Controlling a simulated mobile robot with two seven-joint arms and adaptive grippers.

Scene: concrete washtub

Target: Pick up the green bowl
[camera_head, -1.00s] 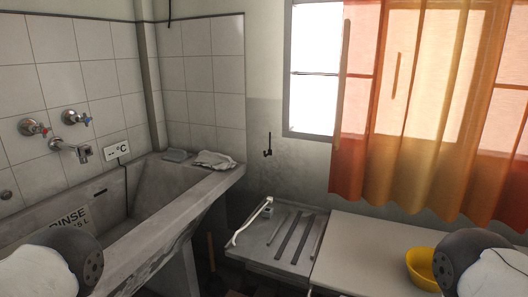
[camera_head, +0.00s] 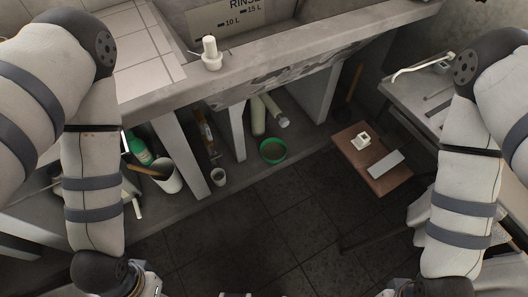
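The green bowl (camera_head: 272,160) sits on the low grey ledge under the concrete washtub, near the middle of the head view. It is upright, with its rim facing up, and it looks empty. Both my arms reach down along the left and right sides of the picture. Their wrists are at the bottom edge, and the fingers of both grippers are out of the picture. Neither arm is near the bowl.
Pale pipes (camera_head: 259,117) stand just behind the bowl. Left of it are a small cup (camera_head: 218,177), a white bucket (camera_head: 169,178) and a green bottle (camera_head: 139,150). A brown stool (camera_head: 357,148) stands right. Concrete supports flank the bowl; the dark tiled floor (camera_head: 270,225) in front is clear.

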